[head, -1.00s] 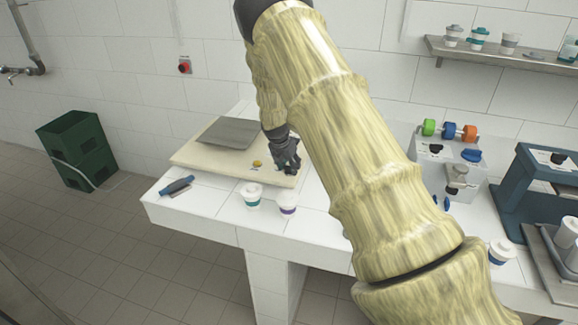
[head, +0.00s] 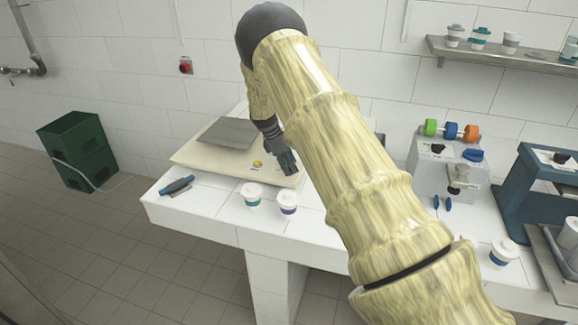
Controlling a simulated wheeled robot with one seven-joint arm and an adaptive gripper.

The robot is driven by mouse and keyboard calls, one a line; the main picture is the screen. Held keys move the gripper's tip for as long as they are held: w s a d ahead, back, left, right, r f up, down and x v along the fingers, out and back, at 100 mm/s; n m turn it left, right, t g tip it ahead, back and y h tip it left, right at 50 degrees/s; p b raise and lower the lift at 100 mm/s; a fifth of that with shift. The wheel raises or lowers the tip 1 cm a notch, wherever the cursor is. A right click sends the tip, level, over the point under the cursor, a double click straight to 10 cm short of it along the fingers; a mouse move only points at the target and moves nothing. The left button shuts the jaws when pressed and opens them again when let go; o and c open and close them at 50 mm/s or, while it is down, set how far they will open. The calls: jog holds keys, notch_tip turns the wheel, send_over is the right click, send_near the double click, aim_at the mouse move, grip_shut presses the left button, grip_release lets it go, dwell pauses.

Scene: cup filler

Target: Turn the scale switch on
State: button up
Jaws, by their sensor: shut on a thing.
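The scale (head: 190,152) is a cream slab with a grey weighing plate (head: 228,132), standing on the white tiled counter. A small yellow round part (head: 258,164) with dark marking below it sits at its front right. My gripper (head: 289,168) is at the scale's front right corner, just right of the yellow part. Its dark fingers point down and are shut on the scale switch, which they hide. I cannot tell the switch's position.
Two lidded cups (head: 254,195) (head: 288,203) stand just in front of the scale. A blue-handled tool (head: 177,186) lies at the counter's left. A grey machine with coloured knobs (head: 450,160) stands to the right.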

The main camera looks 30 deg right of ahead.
jog(key=shift+w+d+m+g+y+b, duration=0.1)
jog(key=shift+m+g+y+b, duration=0.4)
jog(key=shift+m, duration=1.8)
jog(key=o, duration=1)
jog(key=v, duration=1.2)
jog(key=shift+w+d, duration=0.1)
jog(key=shift+w, duration=0.15)
